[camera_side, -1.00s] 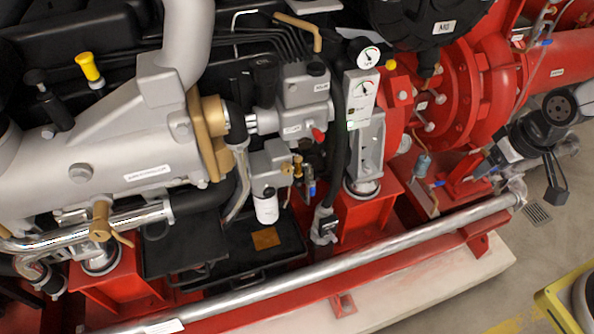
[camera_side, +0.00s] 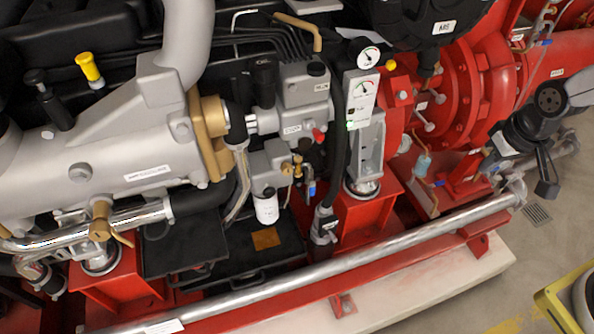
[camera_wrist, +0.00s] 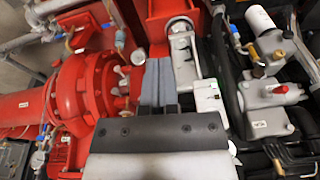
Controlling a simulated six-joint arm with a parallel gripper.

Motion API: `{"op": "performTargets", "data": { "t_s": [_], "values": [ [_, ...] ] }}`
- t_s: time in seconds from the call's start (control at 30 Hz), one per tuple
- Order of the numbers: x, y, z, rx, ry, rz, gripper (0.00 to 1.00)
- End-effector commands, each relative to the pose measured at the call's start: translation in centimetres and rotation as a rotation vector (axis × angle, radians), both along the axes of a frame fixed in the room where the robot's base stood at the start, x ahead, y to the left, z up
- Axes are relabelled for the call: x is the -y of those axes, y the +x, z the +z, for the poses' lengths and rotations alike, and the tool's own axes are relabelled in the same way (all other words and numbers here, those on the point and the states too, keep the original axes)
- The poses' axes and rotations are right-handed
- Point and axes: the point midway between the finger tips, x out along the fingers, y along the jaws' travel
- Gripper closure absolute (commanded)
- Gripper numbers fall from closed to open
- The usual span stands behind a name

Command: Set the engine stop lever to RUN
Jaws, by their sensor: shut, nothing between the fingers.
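A grey engine block (camera_side: 304,95) at the centre of the side view carries a small red-tipped part (camera_side: 319,136), perhaps the stop lever. Its label is too small to read, so I cannot tell its setting. In the wrist view the grey block (camera_wrist: 268,103) is at the right, with a red-tipped part (camera_wrist: 282,89) on it. My gripper (camera_wrist: 158,62) is shut and empty, its grey fingers side by side. In the side view my gripper (camera_side: 493,160) is at the right, beside the red pump housing and well apart from the grey block.
A gauge panel (camera_side: 360,100) with a round gauge above it stands between the grey block and the red pump housing (camera_side: 466,88). A silver rail (camera_side: 350,262) runs along the front. A white filter (camera_side: 267,207) hangs below the block.

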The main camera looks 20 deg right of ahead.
Motion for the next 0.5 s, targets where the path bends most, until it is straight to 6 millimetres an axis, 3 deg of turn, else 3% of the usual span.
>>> {"op": "performTargets", "data": {
  "t_s": [0.5],
  "values": [
    [-2.9,6.5,-1.7,-0.247,0.233,-0.504,1.0]
  ]
}}
